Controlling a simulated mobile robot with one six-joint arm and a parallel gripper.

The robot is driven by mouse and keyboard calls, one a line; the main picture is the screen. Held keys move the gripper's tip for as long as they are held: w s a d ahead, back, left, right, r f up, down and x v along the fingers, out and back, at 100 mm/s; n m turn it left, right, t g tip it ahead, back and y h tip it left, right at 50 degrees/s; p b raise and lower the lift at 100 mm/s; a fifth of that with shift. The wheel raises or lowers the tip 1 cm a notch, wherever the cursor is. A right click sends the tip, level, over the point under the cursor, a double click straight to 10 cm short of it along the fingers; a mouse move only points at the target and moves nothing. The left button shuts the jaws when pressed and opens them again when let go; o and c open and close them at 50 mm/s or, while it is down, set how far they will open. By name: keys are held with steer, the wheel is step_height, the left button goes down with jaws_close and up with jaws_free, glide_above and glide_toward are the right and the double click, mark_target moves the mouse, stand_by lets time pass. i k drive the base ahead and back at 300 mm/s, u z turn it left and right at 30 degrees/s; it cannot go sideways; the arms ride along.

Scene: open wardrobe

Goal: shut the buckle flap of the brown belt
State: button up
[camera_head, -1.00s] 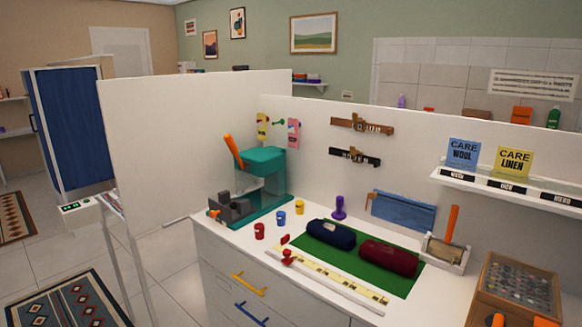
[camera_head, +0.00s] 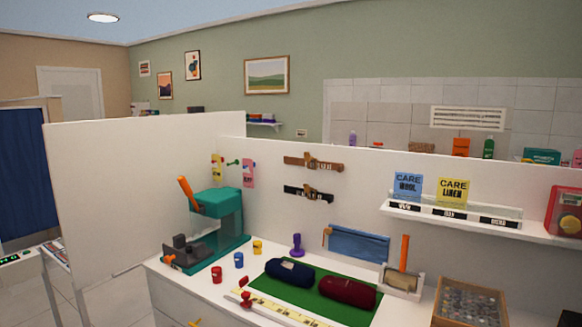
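The brown belt (camera_head: 322,162) is mounted level on the white panel behind the worktop. Its buckle (camera_head: 309,160) shows near the middle of the belt, with a part standing up above the strap; at this size I cannot tell how far the flap is open. A black belt (camera_head: 318,195) hangs just below it with a similar buckle. My gripper is not in view, and nothing covers the brown belt.
On the worktop stand a teal machine (camera_head: 218,215), a purple stamp (camera_head: 297,244), small coloured pots and two rolled bundles on a green mat (camera_head: 308,306). A white shelf (camera_head: 460,218) with cards juts out at right. The panel around the belts is mostly clear.

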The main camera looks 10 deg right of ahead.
mark_target(307, 158)
steer(key=k, duration=0.65)
steer(key=u, duration=0.45)
steer(key=i, duration=1.1)
steer(key=u, duration=0.85)
steer(key=i, duration=0.9)
steer(key=u, duration=0.25)
